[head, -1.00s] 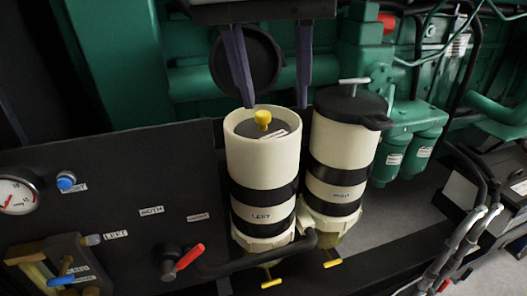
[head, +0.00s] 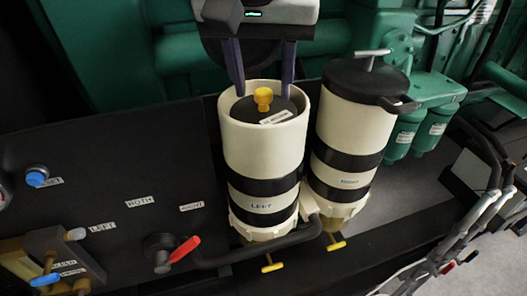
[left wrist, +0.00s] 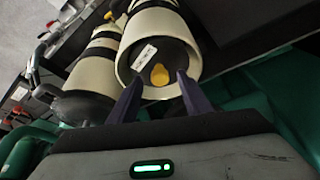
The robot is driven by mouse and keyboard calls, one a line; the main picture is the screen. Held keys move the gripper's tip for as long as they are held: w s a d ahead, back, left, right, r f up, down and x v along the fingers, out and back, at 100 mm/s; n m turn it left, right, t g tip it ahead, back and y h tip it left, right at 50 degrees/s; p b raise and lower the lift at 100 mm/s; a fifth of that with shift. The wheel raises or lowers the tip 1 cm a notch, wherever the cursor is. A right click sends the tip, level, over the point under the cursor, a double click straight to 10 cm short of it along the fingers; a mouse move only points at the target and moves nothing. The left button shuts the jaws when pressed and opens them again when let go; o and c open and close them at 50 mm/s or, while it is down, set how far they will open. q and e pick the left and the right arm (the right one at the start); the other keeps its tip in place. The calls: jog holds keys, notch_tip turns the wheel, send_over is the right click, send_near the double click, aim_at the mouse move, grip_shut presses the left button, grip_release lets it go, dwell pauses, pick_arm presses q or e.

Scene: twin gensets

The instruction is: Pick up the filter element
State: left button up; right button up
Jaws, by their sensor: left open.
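The filter element (head: 272,109) is a dark round top with a yellow knob (head: 263,97) and a white label, sitting inside the open cream housing marked LEFT (head: 262,150). In the left wrist view the knob (left wrist: 159,74) shows just beyond and between the fingertips. My left gripper (head: 263,88) is open and empty, its two purple fingers pointing down at the back of the housing's rim. In the left wrist view the fingers (left wrist: 157,78) stand either side of the knob, apart from it. The element's lower body is hidden in the housing. My right gripper is not in view.
The second housing (head: 351,135) stands close on the right with its black lid (head: 366,80) and T-handle on. A red-handled valve (head: 185,250) and a black panel are at front left. Green engine parts (head: 422,120) rise behind.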

pick_arm(q)
jog(key=shift+w+f, duration=0.2)
jog(key=shift+f, duration=0.4)
grip_shut()
jog(key=shift+d+r, duration=0.1)
jog(key=shift+r, duration=0.05)
dwell(0.8)
